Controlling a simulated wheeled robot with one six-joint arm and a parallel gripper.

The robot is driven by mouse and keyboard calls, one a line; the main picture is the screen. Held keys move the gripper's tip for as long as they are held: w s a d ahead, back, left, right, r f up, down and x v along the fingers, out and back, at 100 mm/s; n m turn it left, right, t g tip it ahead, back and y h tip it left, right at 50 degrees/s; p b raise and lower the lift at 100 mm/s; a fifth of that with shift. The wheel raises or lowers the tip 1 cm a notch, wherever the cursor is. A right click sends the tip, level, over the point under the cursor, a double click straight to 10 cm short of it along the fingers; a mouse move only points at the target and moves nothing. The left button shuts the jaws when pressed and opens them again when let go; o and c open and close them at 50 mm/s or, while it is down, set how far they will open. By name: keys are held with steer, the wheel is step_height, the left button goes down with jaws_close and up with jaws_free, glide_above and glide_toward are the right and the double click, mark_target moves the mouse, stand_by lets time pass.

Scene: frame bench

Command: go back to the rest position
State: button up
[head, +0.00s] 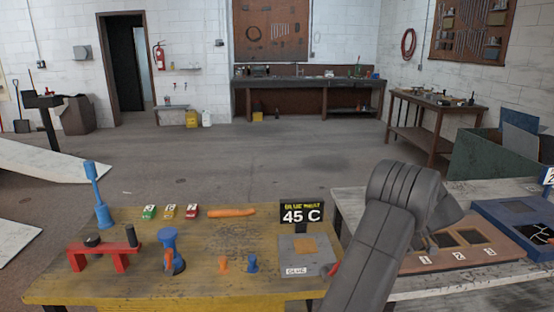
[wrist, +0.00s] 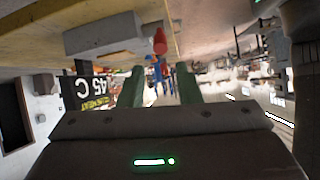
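My gripper (wrist: 158,85) shows in the wrist view as two green fingers that stand apart, with nothing held between them. Beyond them, small blurred blue and red things show in the gap. In the head view my arm rises at the right and bends over between the two benches; I cannot make out its fingers there. The yellow bench (head: 200,285) stands at the front left. A sign reading 45 C (head: 301,214) stands on its right part, and the same sign shows in the wrist view (wrist: 90,90), upside down.
On the yellow bench are a red stand (head: 103,252), a blue clamp-like tool (head: 171,250), a blue post (head: 97,195), an orange piece (head: 231,212) and a grey glue plate (head: 303,262). A numbered tray (head: 480,250) and a blue bin (head: 510,215) are at right. Open floor lies beyond.

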steer(key=b+x, duration=0.1)
steer(key=x, duration=1.1)
steer(key=shift+b, duration=0.35)
